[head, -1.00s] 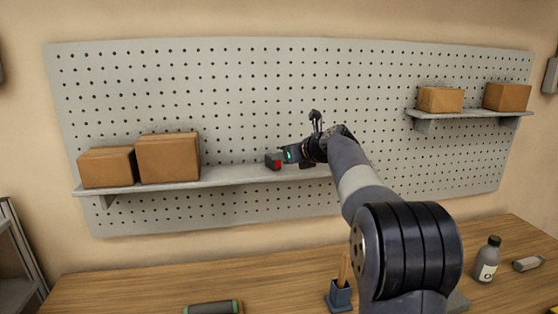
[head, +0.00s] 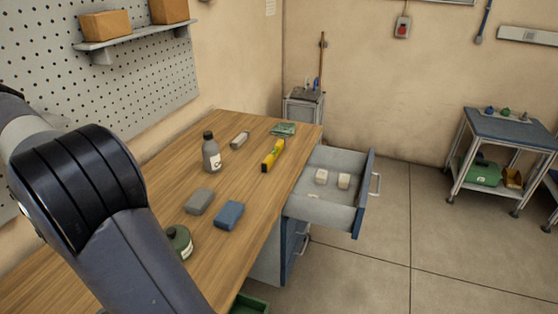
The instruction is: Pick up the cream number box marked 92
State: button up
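Two small cream boxes stand in the open grey drawer, a left one (head: 321,177) and a right one (head: 343,181). A smaller pale piece (head: 313,196) lies near them in the drawer. Their markings are too small to read, so I cannot tell which one is marked 92. The open drawer (head: 322,213) sticks out from the right end of the workbench. My arm fills the left side of the head view, and my gripper is outside the picture.
The wooden workbench (head: 165,165) carries a grey bottle (head: 211,155), a yellow tool (head: 272,156), a grey block (head: 199,201), a blue block (head: 229,215) and a green round container (head: 179,241). A blue-topped cart (head: 508,130) stands at right. Floor (head: 400,235) beyond the drawer is clear.

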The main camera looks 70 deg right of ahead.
aim_at(322, 176)
jog(key=k+l+z, duration=0.1)
jog(key=z, duration=1)
jog(key=j+z, duration=0.15)
jog(key=z, duration=1.5)
jog(key=l, duration=0.45)
